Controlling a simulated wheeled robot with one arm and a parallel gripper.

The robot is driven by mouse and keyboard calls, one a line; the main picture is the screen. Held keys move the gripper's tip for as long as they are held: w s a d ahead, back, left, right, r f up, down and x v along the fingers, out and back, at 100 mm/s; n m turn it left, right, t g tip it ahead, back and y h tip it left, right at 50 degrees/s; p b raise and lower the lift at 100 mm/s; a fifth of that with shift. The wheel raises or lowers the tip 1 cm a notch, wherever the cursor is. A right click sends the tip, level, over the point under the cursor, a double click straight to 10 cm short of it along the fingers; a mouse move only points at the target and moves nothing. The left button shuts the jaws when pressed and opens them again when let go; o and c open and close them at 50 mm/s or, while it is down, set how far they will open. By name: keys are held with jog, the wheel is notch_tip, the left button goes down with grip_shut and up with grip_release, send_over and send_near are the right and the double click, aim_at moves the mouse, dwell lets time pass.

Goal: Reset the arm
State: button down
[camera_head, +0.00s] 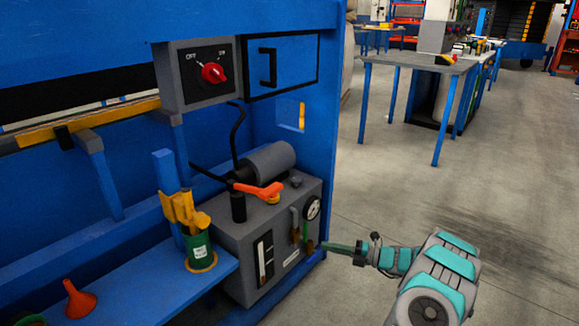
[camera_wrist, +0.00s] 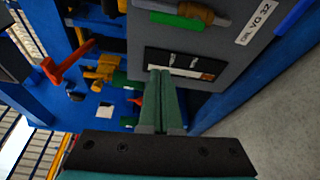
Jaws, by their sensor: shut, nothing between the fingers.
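My arm reaches in from the lower right in the head view. My gripper (camera_head: 326,246) points left, its green fingers close to the lower right of the grey hydraulic unit (camera_head: 227,240). In the wrist view my gripper (camera_wrist: 160,72) shows its two green fingers pressed together with nothing between them. Beyond the fingertips is the grey front of the unit (camera_wrist: 228,78) with a dark framed gauge window (camera_wrist: 182,64). I cannot tell whether the fingertips touch the unit.
An orange-red lever (camera_head: 260,191) and a round gauge (camera_head: 313,208) are on the unit. A green can (camera_head: 200,250) and orange funnel (camera_head: 79,300) stand on the blue shelf (camera_head: 140,298). A red switch (camera_head: 213,72) is above. Open floor (camera_head: 400,190) lies right.

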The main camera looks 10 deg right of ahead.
jog(key=s+a+r+n+g+h, duration=0.1)
jog(key=s+a+r+n+g, duration=0.7)
jog(key=s+a+r+n, duration=0.7)
jog(key=s+a+r+n+g+h, duration=0.2)
jog(key=s+r+n+h, duration=0.1)
jog(key=s+n, duration=0.3)
jog(key=s+a+r+n+g+h, duration=0.1)
jog(key=s+a+r+n+h, duration=0.2)
jog(key=s, duration=0.4)
jog(key=s+d+n+h, duration=0.3)
jog(key=s+d+n, duration=0.1)
jog(key=s, duration=0.3)
jog(key=s+d+n+t+h+p, duration=0.1)
jog(key=s+d+n+h, duration=0.2)
jog(key=s+d+n, duration=0.2)
jog(key=s+d+n+h, duration=0.3)
jog(key=s+d+n, duration=0.2)
jog(key=s, duration=0.6)
jog(key=shift+d+f+n+t, duration=0.15)
jog(key=shift+f+n+t, duration=0.25)
jog(key=shift+n, duration=0.6)
